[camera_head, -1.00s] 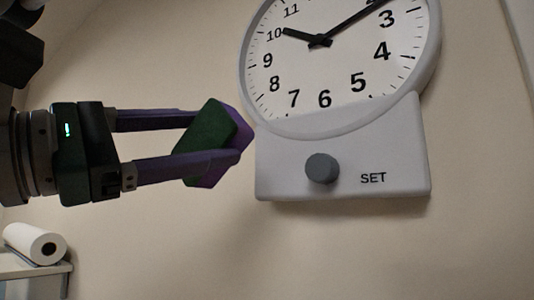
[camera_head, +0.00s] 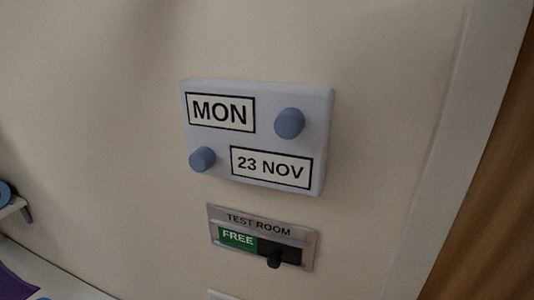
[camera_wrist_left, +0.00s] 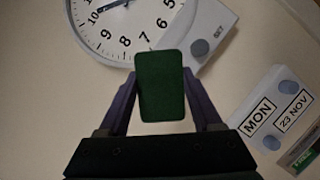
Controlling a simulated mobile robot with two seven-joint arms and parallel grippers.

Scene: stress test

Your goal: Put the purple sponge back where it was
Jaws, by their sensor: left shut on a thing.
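The purple sponge shows in the left wrist view as a dark green block face (camera_wrist_left: 160,88); its purple side is turned away from this camera. My left gripper (camera_wrist_left: 161,72) is shut on it, one finger along each side. The sponge is held in front of the wall, lower in that view than the clock. Neither the sponge nor a gripper shows in the head view now. My right gripper is in no view.
A wall clock (camera_wrist_left: 125,30) with a grey SET knob (camera_wrist_left: 199,48) hangs on the wall. A calendar panel (camera_head: 257,138) with two blue knobs hangs above a TEST ROOM sign (camera_head: 262,238) reading FREE. A purple thing (camera_head: 14,285) shows at the lower left. Wood lies far right.

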